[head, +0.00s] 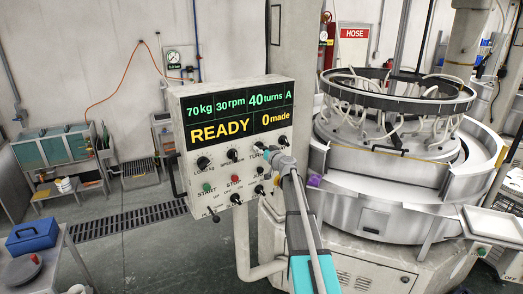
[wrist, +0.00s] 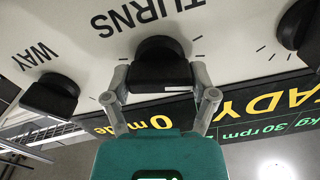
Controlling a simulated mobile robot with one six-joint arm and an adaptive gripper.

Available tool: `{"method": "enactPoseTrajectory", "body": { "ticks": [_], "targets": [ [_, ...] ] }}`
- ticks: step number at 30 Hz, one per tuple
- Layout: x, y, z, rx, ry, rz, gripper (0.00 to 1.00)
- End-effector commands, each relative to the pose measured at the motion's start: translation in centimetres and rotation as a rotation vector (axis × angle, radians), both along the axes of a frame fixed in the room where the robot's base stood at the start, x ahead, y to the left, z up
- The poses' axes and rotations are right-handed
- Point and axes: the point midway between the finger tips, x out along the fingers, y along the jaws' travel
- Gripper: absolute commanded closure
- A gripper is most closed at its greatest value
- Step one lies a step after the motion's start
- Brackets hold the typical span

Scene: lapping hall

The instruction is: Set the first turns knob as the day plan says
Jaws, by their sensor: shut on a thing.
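The control panel (head: 183,130) stands in the middle of the head view. Its display (head: 236,117) reads 70 kg, 30 rpm, 40 turns, A, READY and 0 made. My gripper (wrist: 161,80) is shut on the black turns knob (wrist: 160,52), one finger on each side, under the upside-down word TURNS in the wrist view. In the head view my gripper (head: 276,156) reaches the panel's right part and hides most of that knob. The knob's pointer mark cannot be made out. No day plan is legible in either view.
The load knob (head: 203,162) and speed knob (head: 232,155) sit to the left. Green START (head: 207,187) and red STOP (head: 235,179) buttons are below. The way knob (wrist: 50,95) is close beside my gripper. The large lapping machine (head: 385,205) stands to the right.

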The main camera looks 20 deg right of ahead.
Motion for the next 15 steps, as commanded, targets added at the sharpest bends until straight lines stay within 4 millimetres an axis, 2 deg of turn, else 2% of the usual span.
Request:
{"method": "enactPoseTrajectory", "body": {
  "ticks": [2, 3, 6, 7, 15],
  "targets": [
    [0.11, -0.03, 0.05, 0.001, -0.001, 0.0, 0.73],
    [0.11, -0.03, 0.05, 0.001, -0.001, 0.0, 0.22],
    [0.1, -0.02, 0.04, 0.0, -0.001, 0.0, 0.04],
    [0.1, -0.01, 0.05, 0.0, -0.001, 0.0, 0.0],
    [0.06, 0.02, 0.01, -0.001, 0.0, 0.0, 0.0]
  ]
}}
